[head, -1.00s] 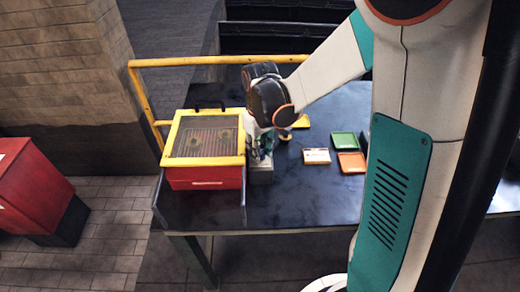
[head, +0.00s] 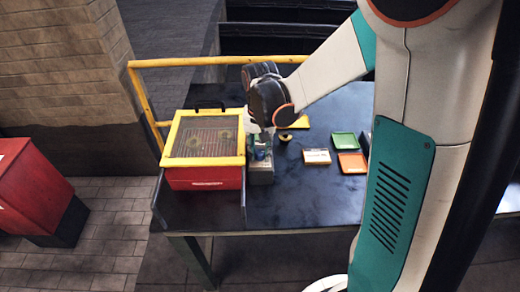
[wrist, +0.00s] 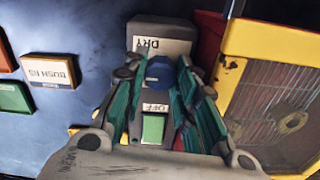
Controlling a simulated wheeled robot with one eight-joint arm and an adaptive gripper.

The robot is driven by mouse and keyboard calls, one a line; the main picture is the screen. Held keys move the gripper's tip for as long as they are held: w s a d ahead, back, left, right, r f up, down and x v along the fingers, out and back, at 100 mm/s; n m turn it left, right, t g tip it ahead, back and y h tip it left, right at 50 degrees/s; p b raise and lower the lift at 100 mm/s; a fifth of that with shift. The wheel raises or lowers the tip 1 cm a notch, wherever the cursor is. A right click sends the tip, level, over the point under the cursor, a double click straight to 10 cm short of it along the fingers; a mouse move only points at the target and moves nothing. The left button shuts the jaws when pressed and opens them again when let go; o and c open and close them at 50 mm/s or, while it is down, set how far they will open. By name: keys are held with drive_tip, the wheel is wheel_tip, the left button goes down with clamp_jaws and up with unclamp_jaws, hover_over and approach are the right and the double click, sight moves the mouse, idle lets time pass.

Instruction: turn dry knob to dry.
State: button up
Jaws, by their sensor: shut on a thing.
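The dry knob (wrist: 160,76) is a blue round knob with a small pale mark, on a grey control box (wrist: 160,32). In the wrist view a DRY label (wrist: 152,45) is above the knob and an OFF label (wrist: 154,107) is below it. My gripper (wrist: 160,84) has its green-and-black fingers on both sides of the knob, shut on it. In the head view my gripper (head: 260,137) is over the box (head: 261,176), and the knob (head: 260,154) shows as a small blue spot. I cannot tell exactly where the knob points.
A red cabinet with a yellow-framed window (head: 205,135) stands directly left of the box. A yellow rail (head: 190,61) runs behind.

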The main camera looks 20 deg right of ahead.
sight(261, 153)
idle(0.4)
drive_tip(key=o, duration=1.1)
drive_tip(key=shift+r, duration=4)
drive_tip(key=shift+s, duration=0.1)
